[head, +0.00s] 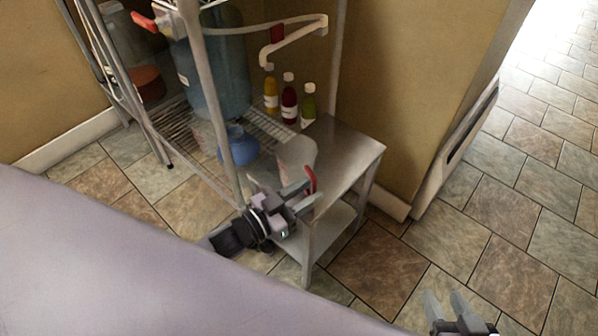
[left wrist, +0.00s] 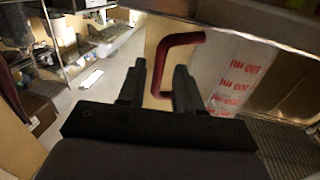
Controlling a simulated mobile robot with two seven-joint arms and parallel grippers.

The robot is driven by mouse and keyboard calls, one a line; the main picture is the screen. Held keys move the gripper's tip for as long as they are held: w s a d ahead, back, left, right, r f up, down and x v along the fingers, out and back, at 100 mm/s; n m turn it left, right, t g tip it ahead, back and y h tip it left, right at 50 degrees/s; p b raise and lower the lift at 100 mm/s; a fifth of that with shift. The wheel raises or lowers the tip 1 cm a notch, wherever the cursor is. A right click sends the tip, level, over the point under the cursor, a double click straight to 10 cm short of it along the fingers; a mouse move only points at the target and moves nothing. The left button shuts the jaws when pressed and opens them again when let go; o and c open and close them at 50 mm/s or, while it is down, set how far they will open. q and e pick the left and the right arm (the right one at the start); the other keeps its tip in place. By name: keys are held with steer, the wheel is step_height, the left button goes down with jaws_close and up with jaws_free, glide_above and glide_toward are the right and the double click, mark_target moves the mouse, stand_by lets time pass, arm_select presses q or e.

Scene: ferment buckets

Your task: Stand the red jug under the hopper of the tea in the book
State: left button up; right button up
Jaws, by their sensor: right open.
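A translucent pale jug (head: 297,153) with a red handle (head: 312,181) stands on the small steel table. In the left wrist view the red handle (left wrist: 158,72) shows between my fingers, and the jug wall (left wrist: 230,85) carries red "100 ml" marks. My left gripper (head: 284,190) is at the handle, its fingers apart with gaps beside the handle; firm contact is not visible. My right gripper (head: 447,305) is open and empty at the lower right, over the floor. I cannot make out a hopper of tea or a book.
The steel table (head: 349,150) stands beside a wire rack (head: 180,128). The rack holds a large blue bottle (head: 215,75), a blue jug (head: 238,146) and coloured bottles (head: 289,103). A rack post (head: 208,95) stands near my left gripper. Tiled floor at right is clear.

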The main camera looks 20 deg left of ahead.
arm_select(q)
steer(key=shift+x, duration=1.05)
jaws_close()
